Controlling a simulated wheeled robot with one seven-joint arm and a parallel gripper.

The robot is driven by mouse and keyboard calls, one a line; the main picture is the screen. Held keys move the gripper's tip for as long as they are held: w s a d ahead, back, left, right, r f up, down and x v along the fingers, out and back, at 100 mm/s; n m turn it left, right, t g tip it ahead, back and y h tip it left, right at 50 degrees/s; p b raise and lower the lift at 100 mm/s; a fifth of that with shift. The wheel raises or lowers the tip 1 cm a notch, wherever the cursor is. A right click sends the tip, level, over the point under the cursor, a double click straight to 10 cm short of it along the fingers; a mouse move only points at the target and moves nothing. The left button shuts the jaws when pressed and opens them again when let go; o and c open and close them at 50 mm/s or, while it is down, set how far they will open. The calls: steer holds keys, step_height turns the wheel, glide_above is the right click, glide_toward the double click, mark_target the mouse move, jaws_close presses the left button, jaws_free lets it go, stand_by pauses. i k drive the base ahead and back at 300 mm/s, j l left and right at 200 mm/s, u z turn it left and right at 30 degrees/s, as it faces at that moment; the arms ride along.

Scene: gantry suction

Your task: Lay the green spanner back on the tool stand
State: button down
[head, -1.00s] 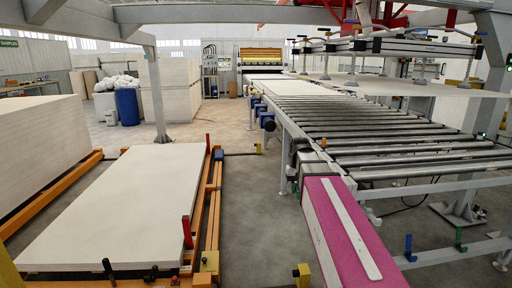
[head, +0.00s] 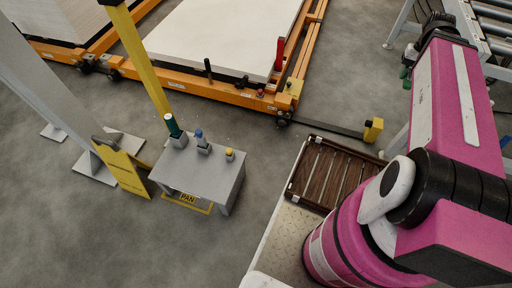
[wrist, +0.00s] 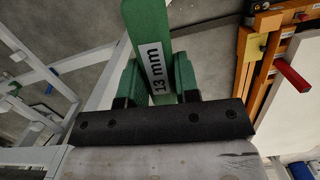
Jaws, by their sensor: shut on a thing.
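The green spanner (wrist: 147,40), marked "13 mm", is between the green-tipped fingers of my gripper (wrist: 157,80) in the wrist view. The gripper is shut on it; the spanner's far end runs out of the picture. In the head view a small green part (head: 404,73) shows by the end of my pink arm at upper right; my gripper is mostly hidden there. The tool stand (head: 215,178) is a small grey table at left of centre, with green-, blue- and yellow-topped items in grey holders along its top. My gripper is far to the right of it.
An orange pallet frame (head: 225,90) with a white board lies behind. A brown slatted tray (head: 335,172) is right of the stand. Bare floor lies between them.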

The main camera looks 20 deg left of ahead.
mark_target(176, 174)
steer(key=k+u, duration=0.1)
steer(key=k, duration=0.45)
steer(key=k+j+u, duration=0.1)
steer(key=k, duration=0.45)
steer(key=u, duration=0.4)
steer(key=j+u, duration=0.1)
steer(key=u, duration=0.3)
steer(key=j+u, duration=0.1)
steer(key=u, duration=0.65)
steer(key=i+j+u, duration=0.25)
